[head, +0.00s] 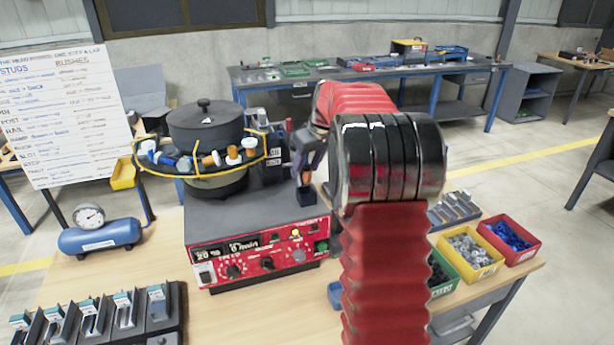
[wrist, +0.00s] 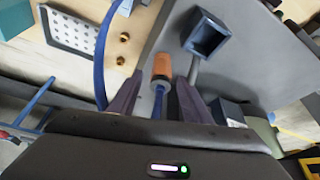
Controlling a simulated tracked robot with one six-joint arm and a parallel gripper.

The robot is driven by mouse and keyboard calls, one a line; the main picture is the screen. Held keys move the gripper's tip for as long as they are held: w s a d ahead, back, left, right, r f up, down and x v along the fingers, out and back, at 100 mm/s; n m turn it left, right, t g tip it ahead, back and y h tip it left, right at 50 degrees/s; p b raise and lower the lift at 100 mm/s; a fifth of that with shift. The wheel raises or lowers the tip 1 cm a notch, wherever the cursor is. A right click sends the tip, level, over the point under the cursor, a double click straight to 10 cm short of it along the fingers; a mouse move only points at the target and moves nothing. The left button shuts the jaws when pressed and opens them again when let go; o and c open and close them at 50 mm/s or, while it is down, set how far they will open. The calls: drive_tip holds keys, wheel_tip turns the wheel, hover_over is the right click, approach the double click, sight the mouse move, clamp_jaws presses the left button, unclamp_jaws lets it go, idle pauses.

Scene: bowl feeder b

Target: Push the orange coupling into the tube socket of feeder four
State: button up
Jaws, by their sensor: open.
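In the wrist view an orange coupling (wrist: 161,67) with a pale collar and a short blue piece (wrist: 158,103) lies between the fingertips of my gripper (wrist: 156,88). The fingers are apart, with visible gaps on both sides of it. A dark blue square open-topped box (wrist: 206,36) is just beyond, up and right. In the head view my gripper (head: 308,150) is small and partly hidden by my arm, at the right side of the bowl feeder (head: 206,122). I cannot make out the tube socket or a feeder number.
Orange, white and blue parts (head: 232,155) sit on the feeder's yellow-rimmed track. Its red control panel (head: 262,262) faces front. Coloured bins (head: 510,238) stand right, a blue tank (head: 100,237) left. A slotted rack (head: 100,320) is front left. Two brass pieces (wrist: 123,48) show in the wrist view.

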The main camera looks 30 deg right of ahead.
drive_tip(key=shift+c, duration=0.6)
clamp_jaws()
